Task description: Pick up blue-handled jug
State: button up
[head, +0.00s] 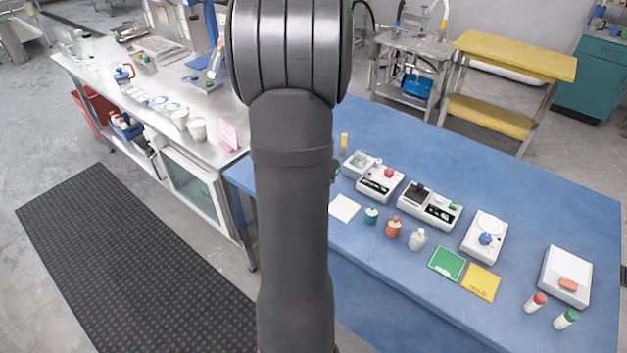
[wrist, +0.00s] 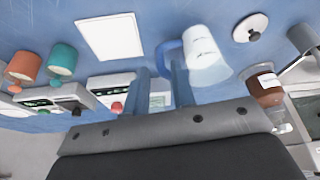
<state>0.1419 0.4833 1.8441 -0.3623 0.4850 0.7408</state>
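The white jug (wrist: 205,58) with a blue handle (wrist: 168,47) shows in the upper middle of the wrist view, over the blue tabletop. My gripper (wrist: 161,72) is open, with two blue-grey fingers apart. The handle appears at the fingertips, close to the gap between them; I cannot tell whether it lies between them or whether they touch it. The jug body is right of the fingers. In the head view my arm hides the gripper and I cannot make out this jug.
In the wrist view, a white pad (wrist: 110,37), teal bottle (wrist: 62,60) and orange bottle (wrist: 23,66) are left; a round white lid (wrist: 250,28) and brown jar (wrist: 265,88) are right. The head view shows instruments (head: 380,183) on the blue table (head: 560,205) and a cluttered steel bench (head: 85,62).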

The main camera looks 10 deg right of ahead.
jog(key=shift+x, duration=3)
jog(key=shift+w+d+r, duration=0.1)
jog(key=shift+d+r, duration=0.05)
jog(key=shift+d, duration=0.05)
grip_shut()
